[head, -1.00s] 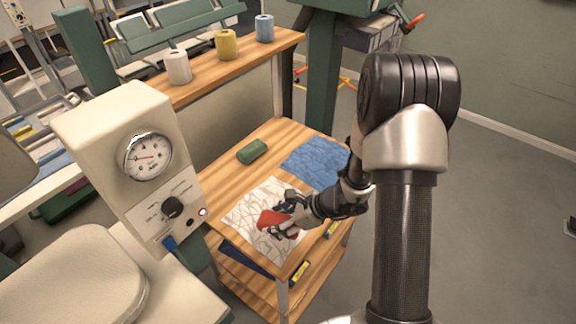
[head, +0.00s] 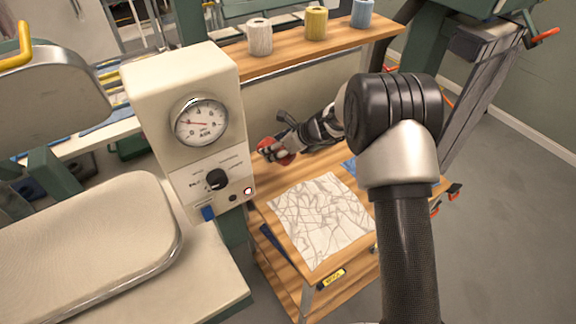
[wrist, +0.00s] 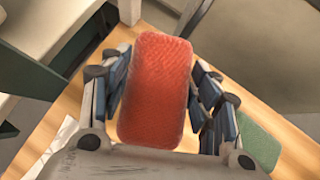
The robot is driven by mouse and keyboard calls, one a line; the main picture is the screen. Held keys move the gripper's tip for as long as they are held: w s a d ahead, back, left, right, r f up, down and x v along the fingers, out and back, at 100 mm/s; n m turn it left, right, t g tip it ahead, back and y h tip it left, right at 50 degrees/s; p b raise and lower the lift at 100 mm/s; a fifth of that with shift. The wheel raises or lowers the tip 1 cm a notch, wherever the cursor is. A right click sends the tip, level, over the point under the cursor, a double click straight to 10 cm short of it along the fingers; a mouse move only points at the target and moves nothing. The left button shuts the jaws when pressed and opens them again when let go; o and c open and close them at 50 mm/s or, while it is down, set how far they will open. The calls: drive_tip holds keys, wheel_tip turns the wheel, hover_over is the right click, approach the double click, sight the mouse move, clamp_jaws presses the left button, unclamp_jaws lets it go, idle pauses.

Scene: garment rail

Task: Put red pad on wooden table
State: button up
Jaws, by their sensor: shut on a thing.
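The red pad (wrist: 157,90) is a rounded block, held between the blue-lined fingers of my gripper (wrist: 160,95) in the wrist view. In the head view my gripper (head: 275,150) is over the back left part of the wooden table, with a bit of the red pad (head: 288,157) showing. The wooden table (head: 284,240) carries a white patterned cloth (head: 320,220) near its front. In the wrist view the wooden tabletop (wrist: 60,140) lies below the pad. I cannot tell whether the pad touches the table.
A green pad (wrist: 258,142) lies on the table beside my gripper. A blue cloth (head: 349,166) is mostly hidden behind my arm. A machine with a gauge (head: 200,122) stands left of the table. Thread spools (head: 316,23) stand on a shelf behind.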

sight(293, 157)
wheel_tip(293, 157, down, 7)
drive_tip(key=shift+d+f+b, duration=0.1)
drive_tip(key=shift+f+b, duration=0.1)
drive_tip(key=shift+b, duration=1)
drive_tip(key=shift+f, duration=0.1)
drive_tip(key=o, duration=1.2)
drive_tip(key=shift+o, duration=0.2)
drive_tip(key=p+v, duration=0.3)
drive_tip(key=v, duration=0.9)
drive_tip(key=shift+r, duration=0.25)
